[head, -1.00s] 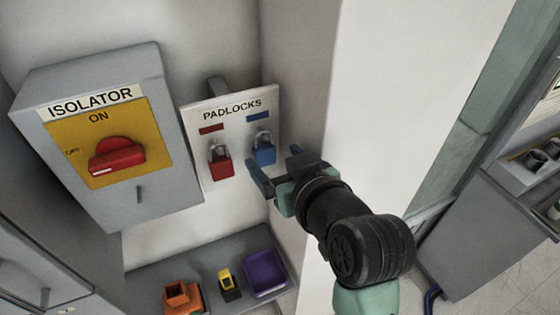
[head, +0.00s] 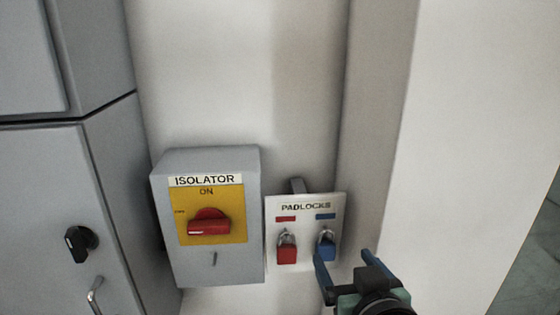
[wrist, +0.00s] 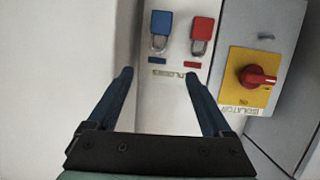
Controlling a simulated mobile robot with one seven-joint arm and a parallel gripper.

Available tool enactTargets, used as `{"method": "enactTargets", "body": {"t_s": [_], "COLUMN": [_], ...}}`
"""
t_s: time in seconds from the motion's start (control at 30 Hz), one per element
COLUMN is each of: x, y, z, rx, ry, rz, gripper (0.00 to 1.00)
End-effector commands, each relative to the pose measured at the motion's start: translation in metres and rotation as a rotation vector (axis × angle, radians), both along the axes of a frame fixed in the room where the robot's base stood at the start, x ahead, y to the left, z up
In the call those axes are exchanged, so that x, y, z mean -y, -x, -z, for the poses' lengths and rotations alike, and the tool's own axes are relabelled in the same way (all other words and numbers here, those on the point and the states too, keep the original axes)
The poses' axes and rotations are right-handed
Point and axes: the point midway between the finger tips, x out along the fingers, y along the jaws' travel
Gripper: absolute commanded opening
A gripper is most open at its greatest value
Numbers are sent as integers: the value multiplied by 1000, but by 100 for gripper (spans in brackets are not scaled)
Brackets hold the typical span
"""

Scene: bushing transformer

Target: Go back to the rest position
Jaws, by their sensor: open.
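My gripper (head: 345,268) is at the bottom right in the head view, in front of the padlocks board (head: 331,205) and near the blue padlock (head: 327,250). In the wrist view my gripper (wrist: 160,82) shows two blue fingers spread apart with nothing between them. The blue padlock (wrist: 161,24) and the red padlock (wrist: 203,28) hang on the board, beyond the fingertips. The red padlock also shows in the head view (head: 287,251). Most of my arm is below the picture.
A grey isolator box (head: 255,220) with a red handle (head: 209,225) reading ON stands left of the board. A grey cabinet (head: 50,190) with a black knob (head: 80,243) is at the far left. A white wall edge (head: 450,140) rises at the right.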

Motion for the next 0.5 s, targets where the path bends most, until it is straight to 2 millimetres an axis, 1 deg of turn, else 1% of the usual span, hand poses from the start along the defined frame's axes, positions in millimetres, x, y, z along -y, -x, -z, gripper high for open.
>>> {"method": "enactTargets", "body": {"t_s": [0.03, 0.07, 0.17, 0.2, 0.27, 0.3, 0.37, 0.4, 0.5], "x": [-12, -18, -47, -59, -77, -87, -100, -107, -118], "y": [-5, -7, -5, 1, 15, 28, 48, 62, 92], "z": [-6, -16, -63, -83, -112, -130, -153, -165, -188], "rx": [75, 130, 357, 454, 597, 686, 808, 880, 1018], "ry": [23, 35, 63, 67, 62, 53, 36, 22, -9], "rz": [-5, -1, 4, 5, 5, 5, 3, 2, 2], "gripper": [84, 84, 84, 84, 84, 84, 84, 84, 84]}}
